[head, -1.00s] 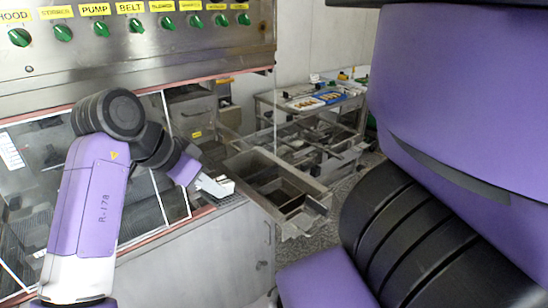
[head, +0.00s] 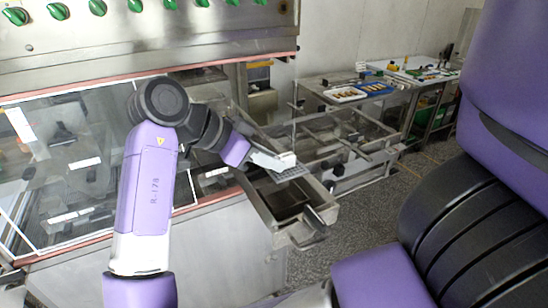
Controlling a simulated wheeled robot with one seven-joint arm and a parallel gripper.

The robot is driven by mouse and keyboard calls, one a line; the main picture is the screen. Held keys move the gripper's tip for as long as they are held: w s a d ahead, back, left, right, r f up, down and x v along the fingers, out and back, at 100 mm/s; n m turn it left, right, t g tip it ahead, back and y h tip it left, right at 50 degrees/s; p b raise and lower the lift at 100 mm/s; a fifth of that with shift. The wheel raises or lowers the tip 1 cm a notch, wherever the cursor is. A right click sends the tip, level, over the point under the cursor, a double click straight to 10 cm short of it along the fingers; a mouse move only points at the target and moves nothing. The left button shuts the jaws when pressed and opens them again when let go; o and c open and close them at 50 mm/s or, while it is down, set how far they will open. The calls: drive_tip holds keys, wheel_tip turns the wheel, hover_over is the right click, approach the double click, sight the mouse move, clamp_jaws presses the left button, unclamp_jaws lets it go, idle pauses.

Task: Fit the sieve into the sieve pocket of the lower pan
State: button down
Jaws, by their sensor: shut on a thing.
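My gripper (head: 277,161) is at the end of my purple arm, near the middle of the head view. It is shut on the sieve (head: 290,173), a small grey perforated plate. The sieve is held above the far part of the lower pan (head: 258,205), a long steel trough that juts out from the machine. The sieve looks apart from the pan, though the gap is hard to judge. The pan has an inner compartment and a sloped lip at its near end. The sieve pocket cannot be made out clearly, and my gripper hides part of the pan.
A steel machine with green knobs (head: 135,5) and glass windows (head: 90,170) stands at the left. A steel frame (head: 345,150) stands behind the pan. Speckled floor is clear at the right.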

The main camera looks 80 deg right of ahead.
drive_tip(key=shift+w+f+b, duration=0.1)
drive_tip(key=shift+f+b, duration=2.35)
drive_tip(key=shift+f, duration=0.6)
drive_tip(key=shift+f+b, duration=1.4)
drive_tip(key=shift+f, duration=0.4)
drive_tip(key=c, duration=1.2)
unclamp_jaws()
drive_tip(key=shift+a, duration=0.1)
drive_tip(key=v, duration=0.7)
drive_tip(key=shift+w+a+r+b, duration=0.15)
drive_tip(key=shift+w+r+b, duration=0.1)
drive_tip(key=shift+b, duration=0.15)
drive_tip(key=shift+s, duration=0.1)
